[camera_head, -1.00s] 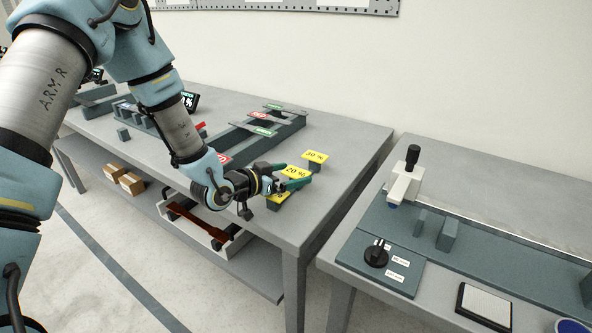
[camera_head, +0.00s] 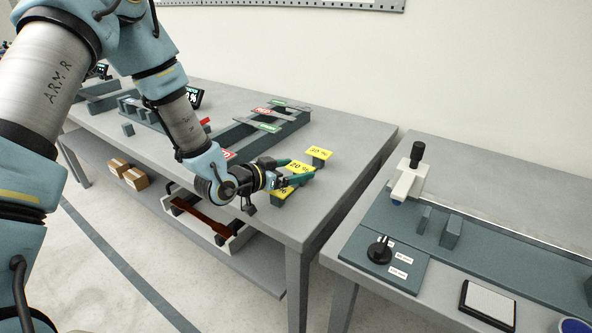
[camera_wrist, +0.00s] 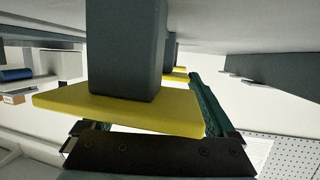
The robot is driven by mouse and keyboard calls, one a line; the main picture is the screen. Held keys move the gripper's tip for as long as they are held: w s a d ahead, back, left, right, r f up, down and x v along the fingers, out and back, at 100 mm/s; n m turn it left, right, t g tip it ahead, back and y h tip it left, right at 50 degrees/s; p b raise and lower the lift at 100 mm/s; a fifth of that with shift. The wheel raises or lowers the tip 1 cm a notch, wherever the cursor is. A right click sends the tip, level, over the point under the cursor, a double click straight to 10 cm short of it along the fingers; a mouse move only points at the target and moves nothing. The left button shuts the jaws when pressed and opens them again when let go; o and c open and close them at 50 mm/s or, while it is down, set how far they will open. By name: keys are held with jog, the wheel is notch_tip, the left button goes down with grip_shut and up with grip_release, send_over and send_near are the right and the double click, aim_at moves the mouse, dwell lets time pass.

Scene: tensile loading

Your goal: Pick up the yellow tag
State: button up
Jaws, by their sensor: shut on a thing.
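Several yellow tags stand on grey blocks near the table's right end. The 20 % yellow tag (camera_head: 299,167) is between the green fingers of my gripper (camera_head: 300,170), which is shut on it. The 30 % yellow tag (camera_head: 320,152) stands just behind, apart from the fingers. Another yellow tag (camera_head: 281,194) shows in front, partly hidden by my gripper. In the wrist view a yellow plate (camera_wrist: 120,110) on a grey block (camera_wrist: 125,45) looms close. One green finger (camera_wrist: 205,95) shows at its right; the other is mostly hidden.
A grey rack with red and green labelled plates (camera_head: 262,127) stands behind my arm on the table (camera_head: 345,190). A white tray (camera_head: 240,240) is on the lower shelf. Across a gap to the right, another table holds a white-and-grey device (camera_head: 408,180).

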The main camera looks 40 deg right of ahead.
notch_tip(320, 180, up, 10)
jog(key=shift+f+b, duration=0.15)
jog(key=shift+b, duration=1)
jog(key=shift+w, duration=0.15)
